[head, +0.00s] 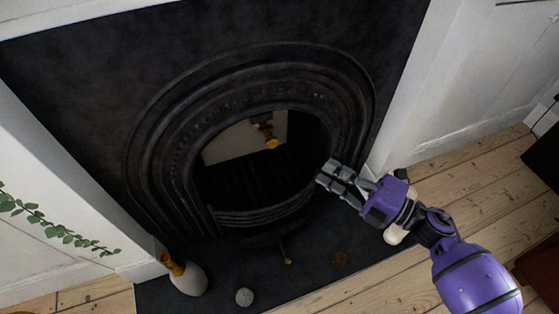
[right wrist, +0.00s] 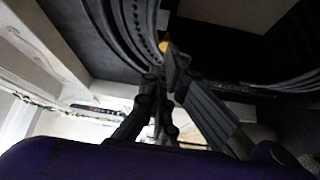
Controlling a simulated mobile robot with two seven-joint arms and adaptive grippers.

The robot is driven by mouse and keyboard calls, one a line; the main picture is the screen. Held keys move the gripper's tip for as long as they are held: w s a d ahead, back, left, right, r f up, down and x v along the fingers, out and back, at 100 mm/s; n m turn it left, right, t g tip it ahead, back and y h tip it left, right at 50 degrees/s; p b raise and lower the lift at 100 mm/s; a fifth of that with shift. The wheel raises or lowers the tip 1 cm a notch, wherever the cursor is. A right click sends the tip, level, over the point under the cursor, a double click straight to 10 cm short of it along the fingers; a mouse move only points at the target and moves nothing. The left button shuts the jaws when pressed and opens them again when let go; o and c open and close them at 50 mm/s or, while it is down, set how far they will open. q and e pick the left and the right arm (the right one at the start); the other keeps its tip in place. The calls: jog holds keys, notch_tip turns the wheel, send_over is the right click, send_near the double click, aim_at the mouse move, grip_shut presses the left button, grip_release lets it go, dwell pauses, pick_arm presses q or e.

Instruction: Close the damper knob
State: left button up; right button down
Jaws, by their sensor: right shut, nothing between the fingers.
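A brass knob (head: 271,142) hangs inside the upper part of the dark arched fireplace opening, in front of a pale panel. A smaller brass knob (head: 288,261) sits at the end of a thin rod low in front of the grate; I cannot tell for sure which is the damper knob. My right gripper (head: 325,176) is shut and empty at the right edge of the opening, below and right of the upper knob and apart from it. In the right wrist view a small yellow tip (right wrist: 165,46) shows just beyond the fingers (right wrist: 172,66). My left gripper is not in view.
The black fireplace surround (head: 130,185) frames the opening, with a curved grate (head: 262,213) low in it. Floorboards lie right.

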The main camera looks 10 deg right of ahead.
aim_at(274, 144)
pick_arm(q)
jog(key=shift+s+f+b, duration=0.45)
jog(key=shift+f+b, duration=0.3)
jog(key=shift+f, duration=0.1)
pick_arm(e)
jog(key=w+a+n+g+y, duration=0.1)
jog(key=w+a, duration=0.4)
jog(key=a, duration=0.6)
jog(key=shift+w+a+f+n+g+y, duration=0.2)
jog(key=shift+a+n+g+y, duration=0.2)
jog(key=shift+n+g, duration=0.55)
jog(key=w, duration=0.2)
jog(key=w+a, duration=0.1)
jog(key=w, duration=0.2)
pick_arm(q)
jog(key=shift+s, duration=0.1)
pick_arm(e)
jog(key=shift+r, duration=0.1)
